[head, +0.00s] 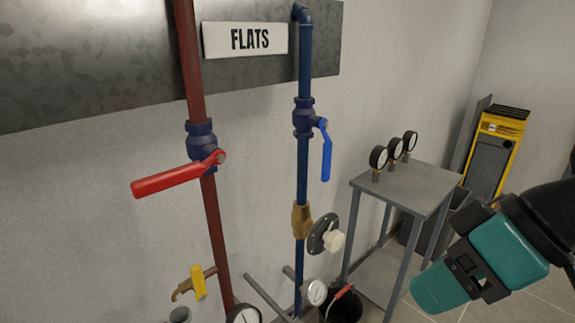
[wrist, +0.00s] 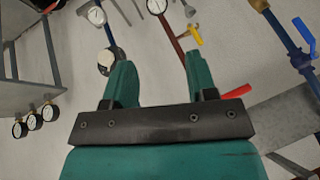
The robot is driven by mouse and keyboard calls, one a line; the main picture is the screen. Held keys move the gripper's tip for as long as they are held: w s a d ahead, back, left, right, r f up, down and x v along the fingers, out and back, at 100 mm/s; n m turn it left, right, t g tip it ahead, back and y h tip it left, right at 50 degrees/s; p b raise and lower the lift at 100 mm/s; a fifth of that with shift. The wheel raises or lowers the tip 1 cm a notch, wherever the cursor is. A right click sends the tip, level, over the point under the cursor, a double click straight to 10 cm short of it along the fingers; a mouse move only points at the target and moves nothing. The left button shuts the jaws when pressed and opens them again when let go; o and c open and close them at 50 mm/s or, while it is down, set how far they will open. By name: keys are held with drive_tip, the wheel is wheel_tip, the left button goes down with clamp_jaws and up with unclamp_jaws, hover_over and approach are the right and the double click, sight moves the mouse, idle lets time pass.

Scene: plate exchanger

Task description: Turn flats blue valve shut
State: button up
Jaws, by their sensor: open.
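In the head view, the FLATS sign (head: 246,40) hangs on a grey metal panel between a red pipe and a blue pipe (head: 303,170). The blue valve (head: 304,117) sits on the blue pipe. Its blue lever (head: 326,150) hangs down, nearly parallel to the pipe. My gripper (head: 440,288) is at the lower right, well apart from the valve. In the wrist view, my gripper (wrist: 160,70) has its two teal fingers spread with nothing between them.
The red pipe carries a valve with a red lever (head: 165,180) sticking out left. Below are a yellow-handled tap (head: 198,282) and a round fitting (head: 326,234) on the blue pipe. A metal table (head: 425,185) with three gauges stands right.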

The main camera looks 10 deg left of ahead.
drive_tip(key=w+a+f+n+t+y+b, duration=0.2)
drive_tip(key=w+a+f+t+y+b, duration=0.15)
drive_tip(key=w, duration=0.65)
drive_tip(key=t+y+b, duration=0.4)
drive_tip(key=t, duration=0.3)
approach(330, 160)
drive_tip(key=shift+m+g, duration=0.25)
drive_tip(key=shift+m, duration=0.05)
drive_tip(key=p+x, duration=0.3)
drive_tip(key=x, duration=0.2)
drive_tip(key=p+x, duration=0.4)
drive_tip(key=x, duration=0.2)
drive_tip(key=shift+w+a+r, duration=0.15)
drive_tip(key=shift+w+r, duration=0.1)
drive_tip(key=shift+w+a+f, duration=0.1)
drive_tip(key=shift+w+a, duration=0.25)
drive_tip(key=shift+a, duration=0.1)
clamp_jaws()
